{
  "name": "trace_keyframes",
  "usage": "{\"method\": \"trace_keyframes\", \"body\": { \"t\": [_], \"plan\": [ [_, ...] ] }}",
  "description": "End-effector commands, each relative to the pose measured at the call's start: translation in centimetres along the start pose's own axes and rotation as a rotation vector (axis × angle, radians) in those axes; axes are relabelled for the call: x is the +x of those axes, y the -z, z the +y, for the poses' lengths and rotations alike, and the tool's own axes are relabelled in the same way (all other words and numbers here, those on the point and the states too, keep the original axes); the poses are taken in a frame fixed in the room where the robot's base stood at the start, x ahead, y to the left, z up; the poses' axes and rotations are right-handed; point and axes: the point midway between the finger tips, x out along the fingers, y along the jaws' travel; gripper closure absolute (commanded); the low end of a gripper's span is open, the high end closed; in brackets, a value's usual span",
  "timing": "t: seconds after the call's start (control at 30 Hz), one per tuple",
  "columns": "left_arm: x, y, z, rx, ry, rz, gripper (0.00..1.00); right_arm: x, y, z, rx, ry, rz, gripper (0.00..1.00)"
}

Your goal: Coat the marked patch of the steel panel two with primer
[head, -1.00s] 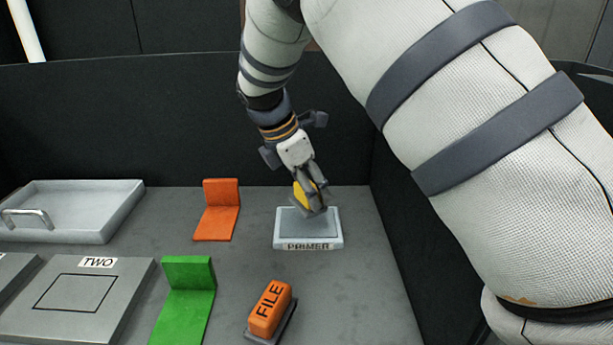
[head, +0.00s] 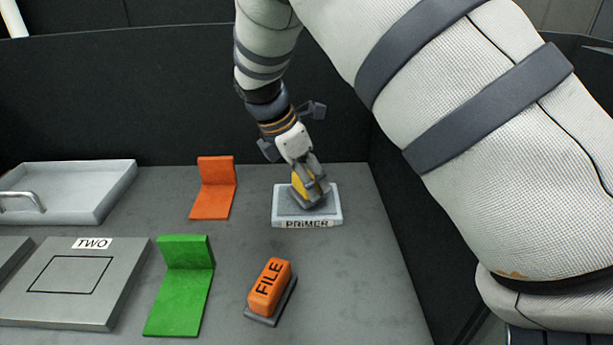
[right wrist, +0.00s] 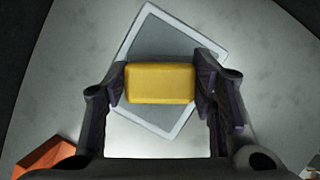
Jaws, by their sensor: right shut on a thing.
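Steel panel two (head: 112,291) is a grey plate with a "TWO" label and a black outlined rectangle, the marked patch (head: 70,274), at the left front in the head view. The patch looks plain grey like the panel around it. My right gripper (head: 312,192) is shut on a yellow block (right wrist: 160,82), held over the primer tray (head: 285,219). In the head view the yellow block (head: 304,184) seems to be down at the tray's grey surface; contact cannot be told for sure. The right wrist view shows the tray (right wrist: 143,140) lying askew beneath the block. My left gripper is not in view.
An orange bracket (head: 213,190) and a green bracket (head: 180,287) stand between panel and tray. An orange file block (head: 269,287) lies in front of the tray. A grey tray with a handle (head: 90,190) is at the back left. Dark walls bound the back and right.

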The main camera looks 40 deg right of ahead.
Motion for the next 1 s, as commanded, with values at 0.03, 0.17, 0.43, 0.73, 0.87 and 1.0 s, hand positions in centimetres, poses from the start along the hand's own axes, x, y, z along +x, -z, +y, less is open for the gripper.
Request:
{"method": "trace_keyframes", "body": {
  "t": [0.03,0.17,0.43,0.73,0.87,1.0],
  "plan": [
    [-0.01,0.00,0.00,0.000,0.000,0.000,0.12,-0.01,-0.01,0.01,0.000,-0.001,0.000,0.71],
    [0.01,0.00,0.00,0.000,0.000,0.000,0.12,0.11,0.04,0.01,0.000,0.000,0.000,0.71],
    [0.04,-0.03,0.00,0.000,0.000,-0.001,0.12,0.42,0.16,0.01,0.000,0.000,0.000,0.71],
    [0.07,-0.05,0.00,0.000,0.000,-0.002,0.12,0.76,0.30,0.00,0.000,0.000,0.000,0.71],
    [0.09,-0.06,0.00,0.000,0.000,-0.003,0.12,0.91,0.36,0.00,0.000,0.001,0.000,0.71],
    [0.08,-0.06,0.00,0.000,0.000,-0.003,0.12,0.89,0.36,0.00,0.000,0.000,0.000,0.71]
  ]
}}
